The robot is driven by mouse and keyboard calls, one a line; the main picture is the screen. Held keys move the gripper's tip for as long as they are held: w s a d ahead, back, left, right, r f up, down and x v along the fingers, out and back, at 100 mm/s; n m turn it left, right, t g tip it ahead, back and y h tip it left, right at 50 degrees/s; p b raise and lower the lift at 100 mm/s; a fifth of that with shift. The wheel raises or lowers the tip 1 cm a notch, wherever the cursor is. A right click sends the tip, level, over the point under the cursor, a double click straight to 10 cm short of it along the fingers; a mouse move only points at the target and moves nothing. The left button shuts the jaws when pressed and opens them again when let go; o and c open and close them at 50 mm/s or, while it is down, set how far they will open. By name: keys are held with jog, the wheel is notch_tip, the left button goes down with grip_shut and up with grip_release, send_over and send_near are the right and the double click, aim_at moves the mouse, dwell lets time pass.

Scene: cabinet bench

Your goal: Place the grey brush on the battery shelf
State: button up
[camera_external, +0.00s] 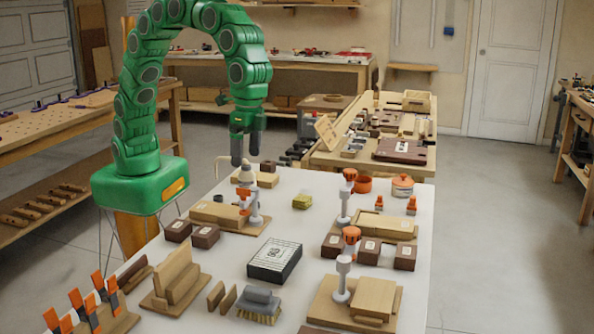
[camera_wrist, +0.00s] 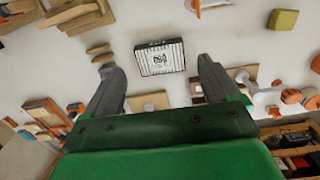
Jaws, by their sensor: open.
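The grey brush (camera_external: 258,302) lies on the white table near its front edge, grey back up and pale bristles below. I cannot pick it out in the wrist view. No shelf is clearly recognisable as the battery shelf. A black box with a white printed label (camera_external: 274,261) lies behind the brush; it also shows in the wrist view (camera_wrist: 160,57). My gripper (camera_external: 245,150) points down, open and empty, high above the far left part of the table, well away from the brush. In the wrist view, its two fingers (camera_wrist: 158,68) are spread apart with nothing held.
Two small wooden pieces (camera_external: 222,297) stand just left of the brush, and a wooden block holder (camera_external: 175,282) beyond them. A board with an orange-topped clamp (camera_external: 350,290) stands to the right. Brown boxes (camera_external: 205,236) and a green-yellow block (camera_external: 302,201) are farther back.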

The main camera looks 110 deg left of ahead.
jog(key=w+d+f, duration=0.7)
jog(key=d, duration=0.4)
send_over(258, 289)
jog(key=a, duration=0.1)
jog(key=shift+n+t+y, duration=0.3)
jog(key=shift+n+t, duration=0.1)
notch_tip(258, 289, down, 10)
jog(key=shift+s+f, duration=0.1)
jog(key=shift+f, duration=0.15)
jog(key=shift+d+f, duration=0.2)
jog(key=shift+f, duration=0.25)
jog(key=shift+d+f, duration=0.2)
jog(key=shift+f, duration=1.75)
jog(key=shift+d+f, duration=0.2)
jog(key=shift+f, duration=1.7)
jog(key=shift+c, duration=0.4)
